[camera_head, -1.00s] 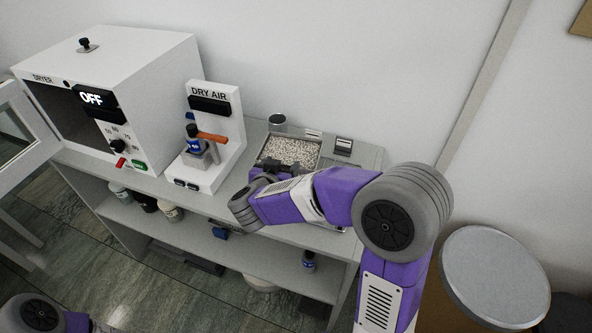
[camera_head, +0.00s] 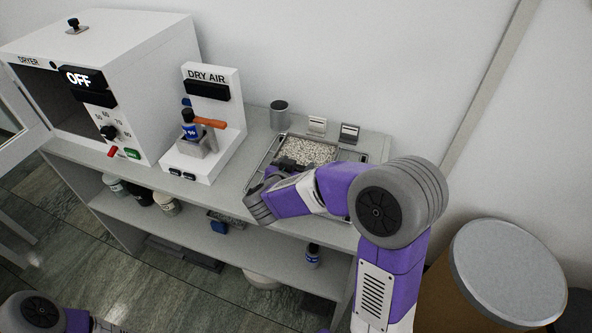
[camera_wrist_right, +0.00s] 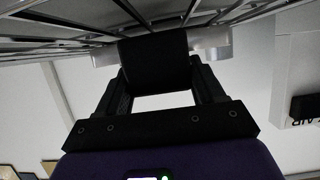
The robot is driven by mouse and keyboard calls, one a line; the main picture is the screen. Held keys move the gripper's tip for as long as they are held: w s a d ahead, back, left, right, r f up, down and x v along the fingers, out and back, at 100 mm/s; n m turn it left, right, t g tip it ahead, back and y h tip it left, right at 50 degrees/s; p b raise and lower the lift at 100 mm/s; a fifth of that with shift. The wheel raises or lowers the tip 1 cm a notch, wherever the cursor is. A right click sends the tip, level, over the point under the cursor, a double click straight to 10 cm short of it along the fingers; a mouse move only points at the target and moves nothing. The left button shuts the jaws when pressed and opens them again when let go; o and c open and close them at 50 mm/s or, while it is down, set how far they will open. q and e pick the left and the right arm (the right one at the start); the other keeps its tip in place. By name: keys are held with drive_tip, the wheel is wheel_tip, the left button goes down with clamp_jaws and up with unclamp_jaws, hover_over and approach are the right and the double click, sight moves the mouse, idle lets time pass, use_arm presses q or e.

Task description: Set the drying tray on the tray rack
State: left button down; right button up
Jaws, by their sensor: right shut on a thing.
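The drying tray (camera_head: 310,150) is a shallow tray filled with pale pellets, near the back of the bench top. The tray rack (camera_head: 264,160) is a metal wire frame that shows around and under it; I cannot tell whether the tray touches it. My right gripper (camera_head: 287,167) is at the tray's near left side, partly hidden by my wrist. In the right wrist view the right gripper (camera_wrist_right: 160,84) is shut on the tray's black handle (camera_wrist_right: 153,62), close to the wire bars (camera_wrist_right: 60,38). My left gripper is out of view; only part of my left arm shows.
A grey cup (camera_head: 280,115) and two small label stands (camera_head: 316,125) are behind the rack. The DRY AIR unit (camera_head: 213,110), with a blue bottle, stands left of it. The dryer (camera_head: 140,80) is farther left, door open, reading OFF. A round-topped drum (camera_head: 508,270) is at right.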

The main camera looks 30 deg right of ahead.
drive_tip(key=shift+r, duration=0.15)
drive_tip(key=o, duration=1.2)
drive_tip(key=shift+s+a, duration=0.1)
drive_tip(key=shift+p+v, duration=2.45)
drive_tip(key=shift+v, duration=3.45)
